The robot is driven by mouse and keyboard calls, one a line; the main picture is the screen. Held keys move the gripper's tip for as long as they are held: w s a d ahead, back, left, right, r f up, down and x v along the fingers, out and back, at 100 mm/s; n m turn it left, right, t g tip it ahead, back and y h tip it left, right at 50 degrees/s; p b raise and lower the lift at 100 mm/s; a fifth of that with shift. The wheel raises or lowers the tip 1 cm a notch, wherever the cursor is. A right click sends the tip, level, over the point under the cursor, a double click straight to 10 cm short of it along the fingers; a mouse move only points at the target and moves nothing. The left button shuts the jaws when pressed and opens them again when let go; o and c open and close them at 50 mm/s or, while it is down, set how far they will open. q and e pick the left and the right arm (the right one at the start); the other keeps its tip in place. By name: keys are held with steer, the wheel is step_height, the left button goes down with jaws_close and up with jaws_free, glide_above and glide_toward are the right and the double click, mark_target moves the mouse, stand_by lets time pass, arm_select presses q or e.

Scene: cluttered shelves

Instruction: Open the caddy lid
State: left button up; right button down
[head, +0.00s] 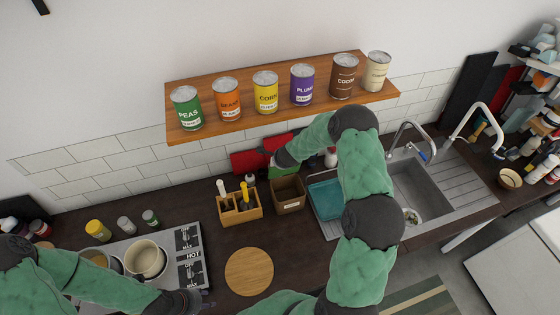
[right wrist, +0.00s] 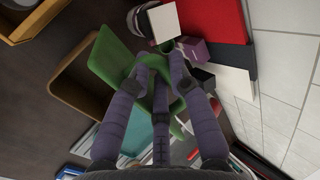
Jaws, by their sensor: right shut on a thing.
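The caddy (head: 288,197) is a small brown box with a pale label on its front, on the counter below the shelf. Its green lid (head: 282,173) is raised at the back edge, and the open inside of the box shows. In the right wrist view the caddy (right wrist: 62,86) is at left, and the lid (right wrist: 106,58) stands tilted beside its opening. My right gripper (right wrist: 158,72) has its fingers shut on the lid; the fingertips partly cover it. In the head view my right arm hides part of this area. My left gripper (head: 190,300) is low over the hob's front edge; its fingers are unclear.
A wooden utensil holder (head: 240,208) stands just left of the caddy, and a teal tray (head: 325,198) by the sink (head: 420,188) to its right. A shelf of cans (head: 215,128) hangs above. A round board (head: 249,272) lies in front. Pots (head: 146,260) stand on the hob.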

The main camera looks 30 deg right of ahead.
steer(key=shift+w+d+r, duration=0.25)
steer(key=shift+w+r, duration=0.2)
steer(key=c, duration=1.4)
jaws_free()
steer(key=shift+r, duration=0.45)
steer(key=v, duration=0.3)
steer(key=s+v, duration=0.1)
steer(key=v, duration=0.3)
steer(key=f+v, duration=0.1)
steer(key=v, duration=0.3)
steer(key=shift+s+a, duration=0.2)
steer(key=shift+a, duration=0.15)
